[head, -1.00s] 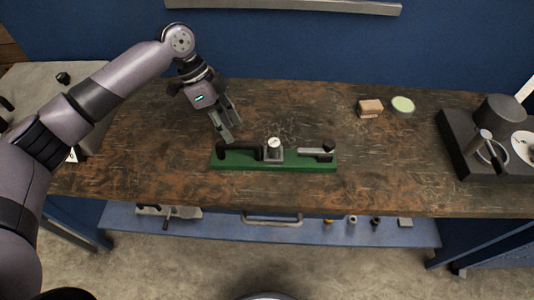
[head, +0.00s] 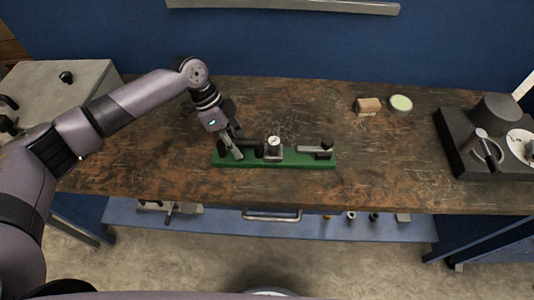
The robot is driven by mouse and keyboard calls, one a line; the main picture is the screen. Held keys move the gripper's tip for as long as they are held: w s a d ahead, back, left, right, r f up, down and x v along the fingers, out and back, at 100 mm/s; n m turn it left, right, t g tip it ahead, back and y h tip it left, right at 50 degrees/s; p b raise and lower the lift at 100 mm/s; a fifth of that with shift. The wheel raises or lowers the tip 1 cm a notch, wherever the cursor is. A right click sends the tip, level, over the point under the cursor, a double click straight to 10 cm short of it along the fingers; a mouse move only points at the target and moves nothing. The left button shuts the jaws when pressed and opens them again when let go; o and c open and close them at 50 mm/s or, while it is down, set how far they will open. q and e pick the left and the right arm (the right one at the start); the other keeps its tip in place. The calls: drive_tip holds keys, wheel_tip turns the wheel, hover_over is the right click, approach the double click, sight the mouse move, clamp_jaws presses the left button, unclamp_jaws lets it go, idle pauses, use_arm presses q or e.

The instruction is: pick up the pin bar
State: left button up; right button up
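A green base (head: 290,162) lies on the workbench and carries a small assembly. A block with a round white dial (head: 274,142) stands at its middle. A dark bar (head: 250,149) runs left from the block, and a grey bar with a black knob (head: 318,150) runs right. I cannot tell for certain which piece is the pin bar. My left gripper (head: 236,149) points down at the left end of the base, its fingers apart and over the dark bar's left end, which they partly hide. I cannot see whether they touch it. My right gripper is not in view.
The workbench top (head: 390,178) is clear around the base. A tan block (head: 368,105) and a pale green round dish (head: 401,104) sit at the back. A dark stand (head: 458,148) with a metal handle is at the right. A blue shelf (head: 320,228) below holds small parts.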

use_arm(q)
clamp_jaws()
idle(0.7)
drive_tip(key=shift+w+d+r, duration=0.1)
drive_tip(key=shift+r, duration=0.05)
